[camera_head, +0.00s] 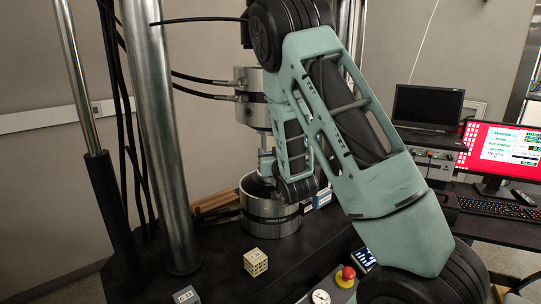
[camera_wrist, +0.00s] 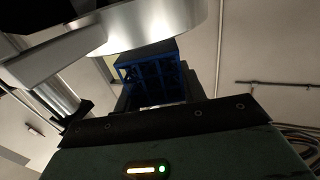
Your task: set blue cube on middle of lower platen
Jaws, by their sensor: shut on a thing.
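The blue cube (camera_wrist: 152,76), an open lattice block, is in my gripper (camera_wrist: 158,98) in the wrist view. The gripper is shut on it. A shiny round metal part (camera_wrist: 150,24) overlaps the cube's upper edge in that view; I cannot tell whether they touch or which platen it is. In the head view, my arm reaches into the test machine and its end is at the gap above the lower metal cylinder (camera_head: 268,212). The arm hides part of the cylinder's top, so the lower platen's middle is not clear. The held cube is not clearly seen there.
A cream lattice cube (camera_head: 255,262) and a grey labelled cube (camera_head: 186,295) are on the dark table. The upper cylinder (camera_head: 252,98) hangs above the gap. A steel column (camera_head: 160,140) stands at left. A red stop button (camera_head: 348,273) is at front.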

